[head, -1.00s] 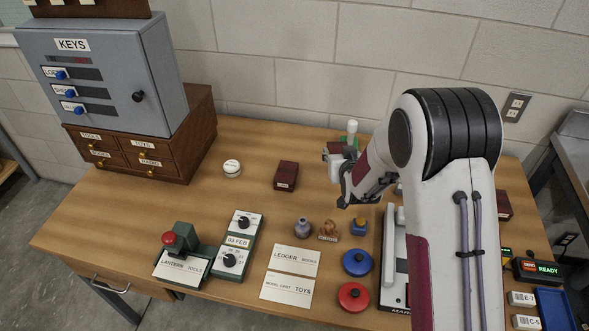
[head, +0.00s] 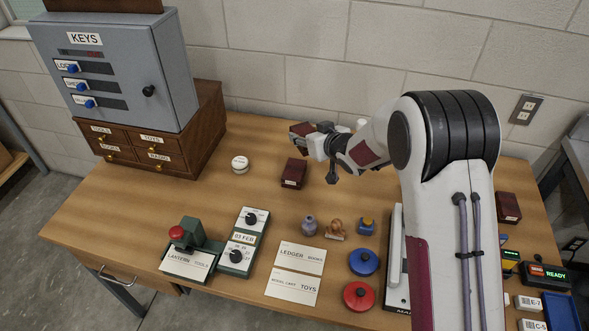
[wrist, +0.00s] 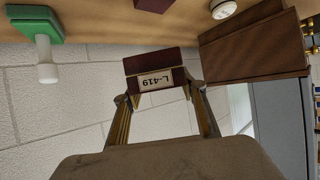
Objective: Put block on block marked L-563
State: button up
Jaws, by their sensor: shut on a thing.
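My gripper (head: 312,137) is raised above the back of the table, and its fingers are shut on a dark red block (head: 300,128). In the wrist view the held block (wrist: 160,62) shows a pale label reading L-419, upside down. A second dark red block (head: 294,171) with a small label stands on the table below and slightly left of my gripper, apart from the held block. A third dark red block (head: 508,206) stands at the right behind my arm. Both labels are too small to read in the head view.
A drawer cabinet (head: 205,140) carries a grey key box (head: 110,75) at the left. A round white object (head: 239,164) sits near the second block. A green stand with a white top (wrist: 36,30) shows in the wrist view. Stamps, cards and red and blue discs (head: 361,295) fill the front.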

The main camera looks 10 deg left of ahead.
jog(key=shift+s+a+r+n+g+y, duration=0.15)
jog(key=shift+a+n+g+y, duration=0.15)
jog(key=shift+a, duration=0.4)
jog(key=shift+s+a+r+n+g+y, duration=0.1)
jog(key=shift+s+a+n+g+y, duration=0.2)
jog(key=shift+a, duration=0.4)
jog(key=shift+s+a+f, duration=0.1)
jog(key=shift+a+f, duration=0.05)
jog(key=shift+f, duration=0.05)
send_over(295, 169)
jog(key=shift+f, duration=3.1)
jog(key=shift+f, duration=0.15)
jog(key=shift+f, duration=1.75)
jog(key=shift+f, duration=0.15)
jog(key=o, duration=1.2)
